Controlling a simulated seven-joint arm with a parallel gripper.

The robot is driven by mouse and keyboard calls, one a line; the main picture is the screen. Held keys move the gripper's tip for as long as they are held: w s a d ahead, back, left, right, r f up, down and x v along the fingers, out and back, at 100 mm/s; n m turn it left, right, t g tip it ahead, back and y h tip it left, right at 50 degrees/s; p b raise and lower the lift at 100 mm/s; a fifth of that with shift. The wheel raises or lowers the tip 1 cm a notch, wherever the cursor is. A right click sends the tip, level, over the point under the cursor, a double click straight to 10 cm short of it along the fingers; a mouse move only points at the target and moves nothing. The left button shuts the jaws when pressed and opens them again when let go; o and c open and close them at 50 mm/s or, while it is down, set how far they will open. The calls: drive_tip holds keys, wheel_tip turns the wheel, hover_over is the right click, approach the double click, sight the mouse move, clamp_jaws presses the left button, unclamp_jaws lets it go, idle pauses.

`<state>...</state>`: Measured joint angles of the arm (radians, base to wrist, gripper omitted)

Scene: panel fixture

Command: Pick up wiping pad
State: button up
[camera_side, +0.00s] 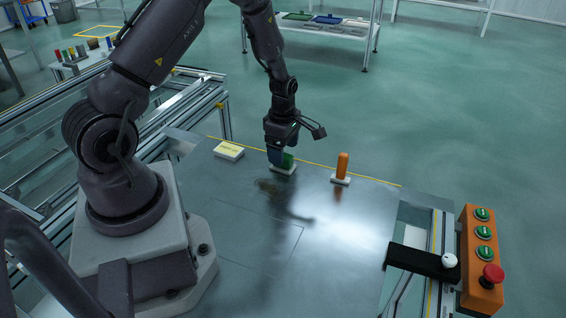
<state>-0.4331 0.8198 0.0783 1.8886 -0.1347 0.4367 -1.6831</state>
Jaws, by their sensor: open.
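A green block on a white base (284,169), which appears to be the wiping pad, stands near the far edge of the grey metal panel (240,222). My gripper (283,158) points down over it, with its blue fingers beside the green part. The jaws are open, and the near finger hides part of the green block. I cannot tell from this view whether the fingers touch it.
A yellow-and-white block (229,150) lies to the left, and an orange upright piece on a white base (342,166) stands to the right. A dark smudge (270,188) marks the panel. An orange button box (482,260) is at far right. The panel's front is clear.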

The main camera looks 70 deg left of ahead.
wheel_tip(320, 180, down, 4)
drive_tip(key=shift+f, duration=0.15)
drive_tip(key=c, duration=1)
drive_tip(key=shift+r, duration=0.65)
drive_tip(key=s+d+r, duration=0.2)
drive_tip(key=s+r, duration=0.2)
drive_tip(key=s+d+r, duration=0.2)
drive_tip(key=s+r, duration=0.2)
drive_tip(key=s+d+r, duration=0.2)
drive_tip(key=s+r, duration=0.1)
drive_tip(key=s, duration=0.1)
drive_tip(key=shift+s+d+r, duration=0.25)
drive_tip(key=shift+d+r, duration=0.15)
